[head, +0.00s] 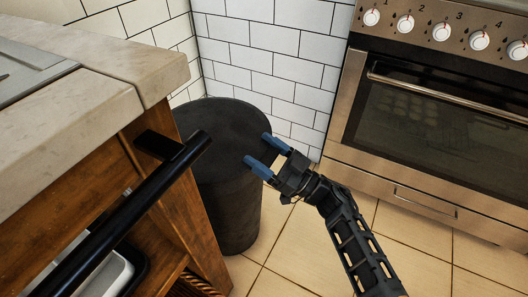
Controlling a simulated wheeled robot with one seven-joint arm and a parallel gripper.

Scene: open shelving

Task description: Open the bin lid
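The bin (229,200) is a dark, round, upright container on the tiled floor in the corner, between the wooden counter and the oven. Its flat dark lid (225,122) lies on top and looks shut. My gripper (262,152) is at the bin's right side, near the lid's right edge. Its two blue fingers are spread apart with nothing seen between them. I cannot tell whether the fingertips touch the bin.
A wooden counter (100,85) with a pale top stands at the left, and its black bar (130,215) juts out in front of the bin. A steel oven (430,110) stands at the right. White tiled wall (280,65) is behind. The floor (300,240) in front is clear.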

